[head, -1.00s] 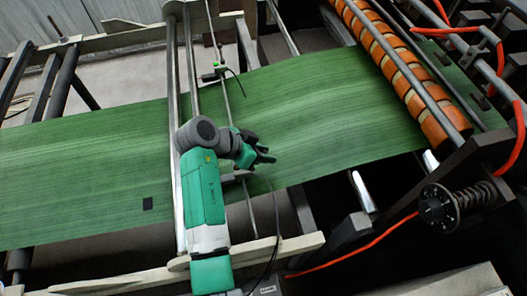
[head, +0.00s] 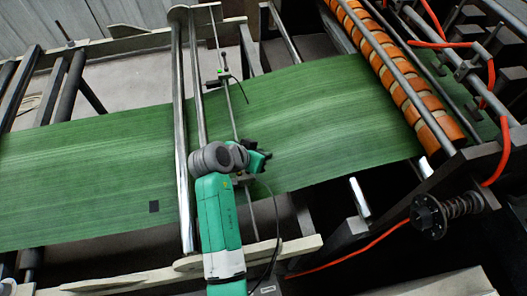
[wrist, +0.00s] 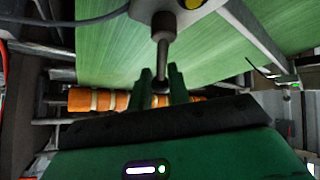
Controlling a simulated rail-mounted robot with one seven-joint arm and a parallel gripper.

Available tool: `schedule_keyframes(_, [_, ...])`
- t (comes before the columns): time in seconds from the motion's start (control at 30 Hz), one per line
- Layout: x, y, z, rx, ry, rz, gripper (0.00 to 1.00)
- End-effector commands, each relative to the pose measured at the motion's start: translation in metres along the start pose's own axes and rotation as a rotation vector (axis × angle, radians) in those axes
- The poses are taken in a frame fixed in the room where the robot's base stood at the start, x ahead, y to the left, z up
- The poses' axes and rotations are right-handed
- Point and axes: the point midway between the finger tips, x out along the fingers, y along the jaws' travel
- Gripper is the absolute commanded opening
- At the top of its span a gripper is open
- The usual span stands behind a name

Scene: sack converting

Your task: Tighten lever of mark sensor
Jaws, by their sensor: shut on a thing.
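The lever (wrist: 162,48) of the mark sensor is a grey metal rod that comes down from a dark round hub (wrist: 163,20) in the wrist view. My gripper (wrist: 162,72) has its two dark green fingers on either side of the lever's lower end and is shut on it. In the head view my gripper (head: 262,160) is over the near edge of the green web, by the sensor's cross rod; my wrist hides the lever and most of the sensor there.
The green web (head: 90,180) with a black mark (head: 154,207) runs below. A second sensor (head: 222,75) with a green light sits farther along the rod. Chrome bars (head: 182,130) stand close left of my arm. An orange-ringed roller (head: 400,85) lies right.

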Motion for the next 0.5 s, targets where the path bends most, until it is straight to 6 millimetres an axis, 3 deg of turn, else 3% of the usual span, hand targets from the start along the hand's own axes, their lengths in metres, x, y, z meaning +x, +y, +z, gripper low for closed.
schedule_keyframes(0.5, [-0.007,-0.022,-0.006,-0.332,0.093,-0.335,0.00])
